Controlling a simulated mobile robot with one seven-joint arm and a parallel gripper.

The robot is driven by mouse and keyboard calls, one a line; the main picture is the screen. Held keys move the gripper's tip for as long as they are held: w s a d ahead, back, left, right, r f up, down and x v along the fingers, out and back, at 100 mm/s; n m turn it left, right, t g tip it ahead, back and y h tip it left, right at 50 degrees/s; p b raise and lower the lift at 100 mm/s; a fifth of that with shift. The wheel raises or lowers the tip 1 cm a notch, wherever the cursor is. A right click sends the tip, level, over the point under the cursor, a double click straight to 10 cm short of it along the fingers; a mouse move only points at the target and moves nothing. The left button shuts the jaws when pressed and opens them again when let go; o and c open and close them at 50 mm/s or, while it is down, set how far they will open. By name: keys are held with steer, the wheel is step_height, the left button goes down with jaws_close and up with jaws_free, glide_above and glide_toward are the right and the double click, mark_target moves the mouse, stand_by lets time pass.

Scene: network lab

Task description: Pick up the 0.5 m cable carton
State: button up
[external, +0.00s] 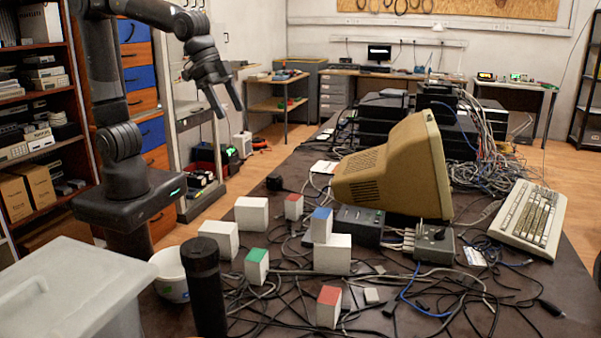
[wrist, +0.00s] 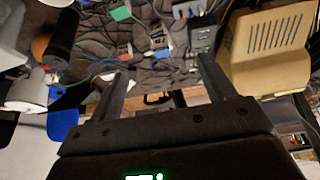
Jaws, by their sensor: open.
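Small white cartons with coloured tops are on the dark table in the external view: a red-topped one (external: 293,207) at the back, a green-topped one (external: 257,266) at front left and another red-topped one (external: 328,306) at the front. A blue-topped carton (external: 321,226) sits by a plain white carton (external: 333,255), seemingly on or behind it. No length label is readable, so I cannot tell which is the 0.5 m cable carton. My gripper (external: 227,104) is open and empty, high above the table's left side. Its spread fingers show in the wrist view (wrist: 162,78).
Plain white cartons (external: 251,214) (external: 218,238) stand nearby among loose black cables. A beige monitor (external: 385,180), a grey box (external: 433,245) and a keyboard (external: 529,219) are to the right. A black cylinder (external: 204,290), a white bowl (external: 171,275) and a grey bin (external: 75,295) are at front left.

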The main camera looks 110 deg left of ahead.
steer(key=w+d+f, duration=0.3)
steer(key=w+d, duration=0.1)
steer(key=w, duration=0.6)
glide_toward(324, 294)
steer(key=w, duration=0.1)
steer(key=shift+g, duration=0.4)
steer(key=x, duration=0.6)
steer(key=shift+w+a+f, duration=0.1)
steer(key=shift+w+f, duration=0.1)
steer(key=shift+f, duration=0.15)
steer(key=shift+x, duration=2.95)
steer(key=shift+s, duration=0.2)
steer(key=c, duration=1.1)
